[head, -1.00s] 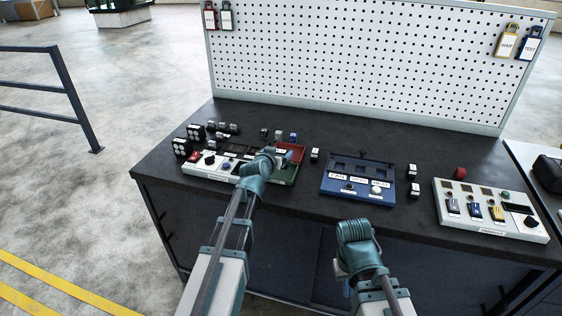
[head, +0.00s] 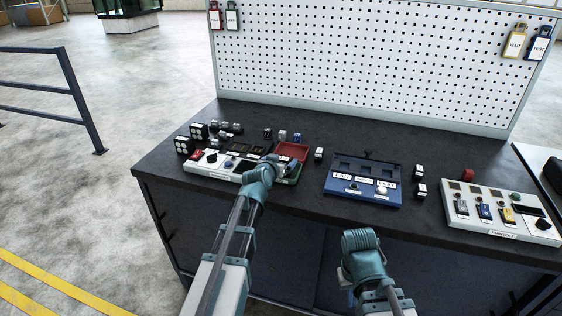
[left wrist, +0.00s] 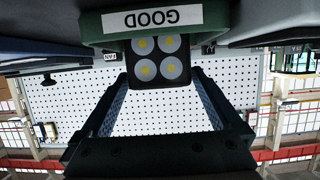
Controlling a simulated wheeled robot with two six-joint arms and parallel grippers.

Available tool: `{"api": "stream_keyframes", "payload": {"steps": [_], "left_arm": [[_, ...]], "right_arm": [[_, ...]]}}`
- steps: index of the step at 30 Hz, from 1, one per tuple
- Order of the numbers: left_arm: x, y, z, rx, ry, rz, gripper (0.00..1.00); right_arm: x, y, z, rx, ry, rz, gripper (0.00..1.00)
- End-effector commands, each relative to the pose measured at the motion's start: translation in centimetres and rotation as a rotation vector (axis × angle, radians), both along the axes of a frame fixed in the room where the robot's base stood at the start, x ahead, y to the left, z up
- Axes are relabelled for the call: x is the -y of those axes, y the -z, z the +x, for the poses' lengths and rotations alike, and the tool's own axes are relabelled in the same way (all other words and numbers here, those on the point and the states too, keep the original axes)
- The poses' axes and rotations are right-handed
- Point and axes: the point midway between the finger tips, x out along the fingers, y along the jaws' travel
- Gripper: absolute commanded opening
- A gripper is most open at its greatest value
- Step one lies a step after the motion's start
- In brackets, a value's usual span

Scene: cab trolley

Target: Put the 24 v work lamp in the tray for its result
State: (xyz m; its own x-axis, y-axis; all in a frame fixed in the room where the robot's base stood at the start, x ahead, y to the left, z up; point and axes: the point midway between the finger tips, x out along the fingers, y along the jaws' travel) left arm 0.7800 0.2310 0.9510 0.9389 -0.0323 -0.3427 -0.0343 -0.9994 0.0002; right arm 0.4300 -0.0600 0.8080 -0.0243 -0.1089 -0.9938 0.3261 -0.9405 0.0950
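The work lamp (left wrist: 158,62), a black block with four round yellow-centred lights, sits between the fingertips of my left gripper (left wrist: 160,78) in the left wrist view. The fingers meet its sides, so the gripper looks shut on it. The green tray (left wrist: 205,37), labelled GOOD, shows upside down there, and its wall hides part of the lamp. In the head view my left gripper (head: 277,161) is over the green tray (head: 294,177), mostly covering the lamp. My right gripper (head: 361,240) is in front of the bench; its fingertips are hidden.
A red tray (head: 292,150) lies just behind the green one. A white test panel (head: 210,168) is to the left, with more black four-light blocks (head: 198,131) behind. A blue panel (head: 362,182) and another white panel (head: 500,212) are to the right. A pegboard (head: 370,65) stands behind.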

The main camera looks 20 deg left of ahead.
Motion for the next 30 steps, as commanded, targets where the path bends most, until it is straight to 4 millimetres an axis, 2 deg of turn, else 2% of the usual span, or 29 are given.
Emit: {"api": "stream_keyframes", "payload": {"steps": [9,21,25,30], "left_arm": [[0.0,-0.6,0.0,0.0,0.0,0.0,1.0],[-0.2,-3.3,-7.6,0.0,-0.001,0.0,1.0],[-0.3,-3.9,-9.5,0.0,-0.002,-0.002,1.0],[-0.4,-4.4,-10.9,0.0,0.0,0.0,1.0]], "right_arm": [[0.0,-0.6,0.0,0.0,0.0,0.0,0.0],[0.0,-3.3,0.0,0.0,0.0,0.0,0.0],[0.0,-3.9,0.0,0.0,0.0,0.0,0.0],[0.0,-4.4,0.0,0.0,0.0,0.0,0.0]]}}
